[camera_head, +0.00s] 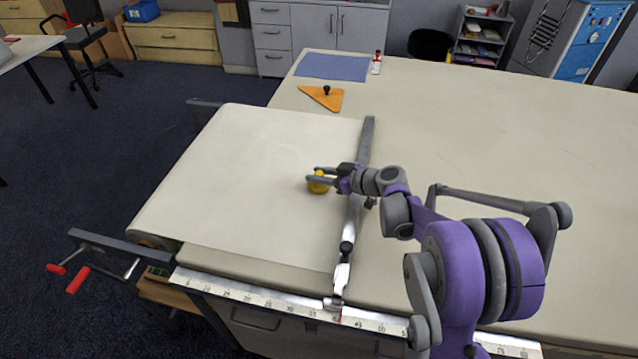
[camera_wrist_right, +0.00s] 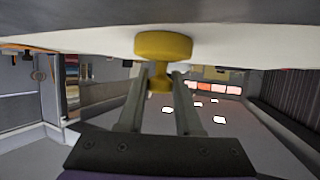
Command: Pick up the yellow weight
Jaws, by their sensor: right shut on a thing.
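The yellow weight (camera_head: 318,184) is at the middle of the table, on the cream cloth, left of the metal cutting bar. In the right wrist view the weight (camera_wrist_right: 163,46) shows a wide round disc and a narrower neck and knob. My right gripper (camera_head: 322,176) reaches in from the right and is shut on the weight. In the wrist view its two fingers (camera_wrist_right: 160,85) stand on either side of the neck. The disc looks close to or touching the pale cloth surface; I cannot tell which. My left gripper is not in view.
A metal bar (camera_head: 366,145) crosses the table beside the weight. An orange triangle (camera_head: 322,97) with a black knob, a blue cloth (camera_head: 332,67) and a small red-capped bottle (camera_head: 376,63) lie at the back. A ruler (camera_head: 255,296) runs along the front edge. The table's right side is clear.

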